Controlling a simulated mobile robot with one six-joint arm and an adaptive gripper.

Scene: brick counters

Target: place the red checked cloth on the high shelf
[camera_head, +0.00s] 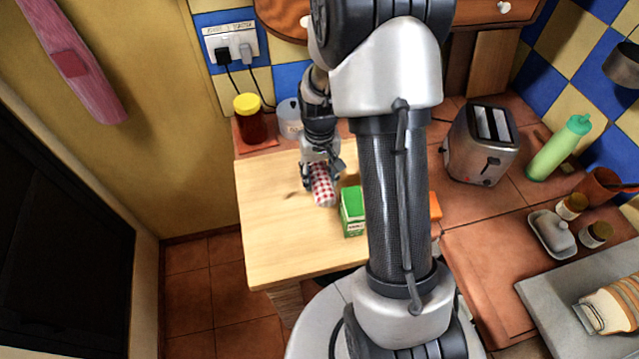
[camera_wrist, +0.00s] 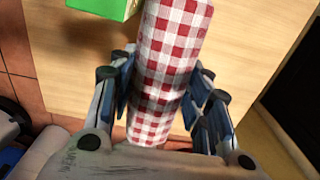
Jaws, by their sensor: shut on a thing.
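The red checked cloth (camera_head: 323,186) is a rolled red-and-white bundle over the light wooden counter top. My gripper (camera_head: 322,172) is shut around it from above. In the wrist view the cloth (camera_wrist: 170,70) runs lengthwise between the two fingers of my gripper (camera_wrist: 162,98), one on each side. I cannot tell whether the cloth touches the wood or hangs just above it. No high shelf can be clearly made out; my arm covers the middle of the head view.
A green and white box (camera_head: 353,211) stands right of the cloth. A yellow-lidded jar (camera_head: 249,118) and a grey canister (camera_head: 289,118) stand behind. A toaster (camera_head: 480,143) and a green bottle (camera_head: 559,150) are to the right. The counter's front left (camera_head: 270,235) is clear.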

